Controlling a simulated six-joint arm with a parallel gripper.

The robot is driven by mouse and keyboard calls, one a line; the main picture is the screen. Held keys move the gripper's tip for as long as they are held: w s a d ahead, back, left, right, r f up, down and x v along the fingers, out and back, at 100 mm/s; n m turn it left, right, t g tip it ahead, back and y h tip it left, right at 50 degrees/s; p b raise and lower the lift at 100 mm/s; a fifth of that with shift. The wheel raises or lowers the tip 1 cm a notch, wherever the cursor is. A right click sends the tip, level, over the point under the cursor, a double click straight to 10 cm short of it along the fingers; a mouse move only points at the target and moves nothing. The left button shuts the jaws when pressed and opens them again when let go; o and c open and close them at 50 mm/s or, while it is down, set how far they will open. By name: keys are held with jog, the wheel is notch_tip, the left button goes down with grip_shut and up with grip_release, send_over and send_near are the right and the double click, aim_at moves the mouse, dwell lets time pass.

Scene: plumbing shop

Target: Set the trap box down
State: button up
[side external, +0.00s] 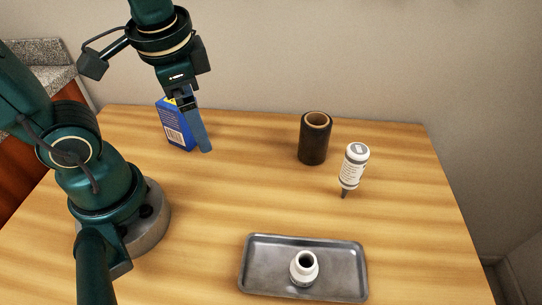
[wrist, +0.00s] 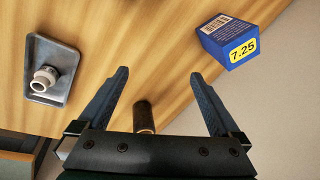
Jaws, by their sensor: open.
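The trap box appears to be the blue box (side external: 176,132) with a barcode. It stands upright on the table at the back left in the side view, partly hidden behind my gripper. The wrist view shows the box (wrist: 234,40) with its yellow "7.25" label at the upper right. My gripper (side external: 197,135) is open, fingers pointing down, in front of the box. In the wrist view the space between the fingertips (wrist: 160,75) is empty of the box, which lies outside the right finger. I cannot tell whether that finger touches it.
A dark roll (side external: 314,140) stands at the back middle. A white bottle (side external: 353,168) stands nozzle-down to its right. A metal tray (side external: 255,280) at the front holds a white fitting (side external: 304,270). The middle of the wooden table (side external: 225,200) is clear.

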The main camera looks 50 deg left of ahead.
jog(key=d+r+n+t+h, duration=0.1)
jog(key=d+r+n+t, duration=0.1)
jog(key=n+t, duration=0.1)
jog(key=shift+d+t+h, duration=0.15)
jog(key=shift+t+h, duration=0.15)
jog(key=shift+h, duration=0.1)
